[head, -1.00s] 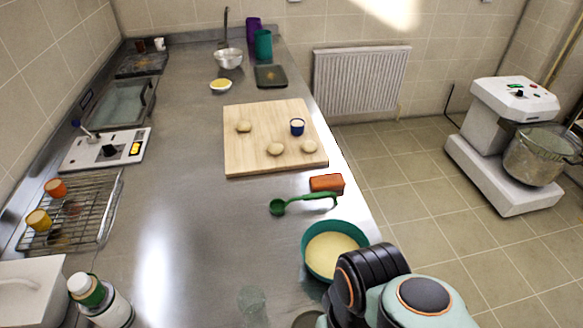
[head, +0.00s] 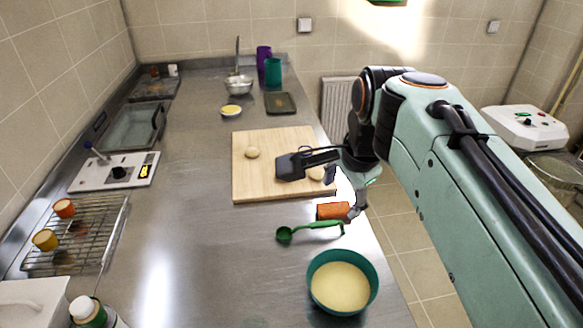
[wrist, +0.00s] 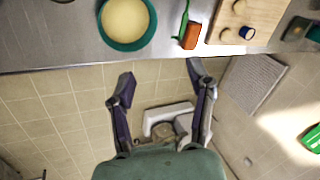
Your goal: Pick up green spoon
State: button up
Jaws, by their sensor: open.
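The green spoon (head: 308,226) lies on the steel counter. Its round bowl end points left and its handle points right toward the counter's edge. Part of its handle also shows at the top of the wrist view (wrist: 184,20), beside an orange block. My gripper (head: 344,196) is near the counter's right edge, just beyond the spoon and close to the orange block. In the wrist view my gripper (wrist: 160,72) has its two fingers spread wide with nothing between them. It is open and empty, facing the counter edge with floor seen behind.
The orange block (head: 332,211) lies just beyond the spoon handle. A teal bowl (head: 313,293) of pale yellow contents stands nearer. A wooden board (head: 250,188) with dough pieces lies beyond. The counter left of the spoon is clear. A wire rack (head: 92,250) stands at the left.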

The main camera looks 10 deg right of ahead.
jog(key=w+d+m+h, duration=0.1)
jog(key=w+d+m, duration=0.25)
jog(key=w, duration=0.85)
jog(key=m+g+h, duration=0.1)
jog(key=m+h, duration=0.1)
jog(key=h, duration=0.1)
send_over(311, 225)
jog(key=w+a, duration=0.1)
notch_tip(311, 225, down, 20)
jog(key=shift+n+g, duration=0.65)
jog(key=shift+g, duration=0.25)
jog(key=f, duration=0.4)
jog(key=s+f, duration=0.1)
jog(key=f, duration=0.2)
jog(key=s+a+f, duration=0.1)
jog(key=f, duration=0.3)
jog(key=shift+f, duration=0.3)
jog(key=x, duration=0.5)
jog(key=shift+w+d+f, duration=0.15)
jog(key=shift+d+f, duration=0.05)
jog(key=shift+f, duration=0.15)
grip_shut()
